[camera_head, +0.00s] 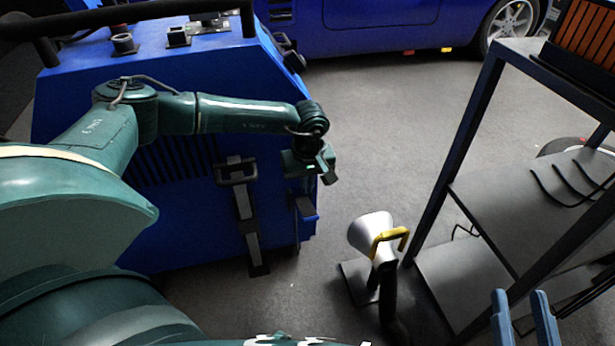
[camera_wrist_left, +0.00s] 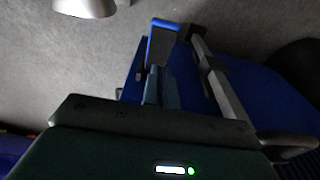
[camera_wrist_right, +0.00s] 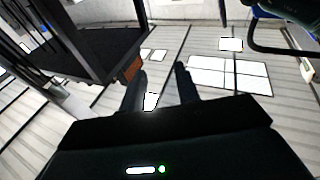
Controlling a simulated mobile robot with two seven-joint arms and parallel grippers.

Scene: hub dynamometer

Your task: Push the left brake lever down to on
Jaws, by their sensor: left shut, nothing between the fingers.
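The blue dynamometer housing (camera_head: 180,225) stands at the left. A lever with a blue end piece (camera_head: 307,213) sits at its right edge; a blue plate-like end also shows in the left wrist view (camera_wrist_left: 161,42), just beyond the fingertips. My left gripper (camera_head: 327,172) is shut and empty, above and slightly right of this lever. I cannot tell whether it touches it. In the left wrist view its fingers (camera_wrist_left: 160,88) are together. My right gripper (camera_head: 524,318) is open and empty at the lower right. No on or off marking is readable.
A black handle on a grey bar (camera_head: 236,172) is on the housing's front. A silver lamp-like item with a yellow handle (camera_head: 388,240) stands on the floor. A dark shelf rack (camera_head: 520,190) fills the right.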

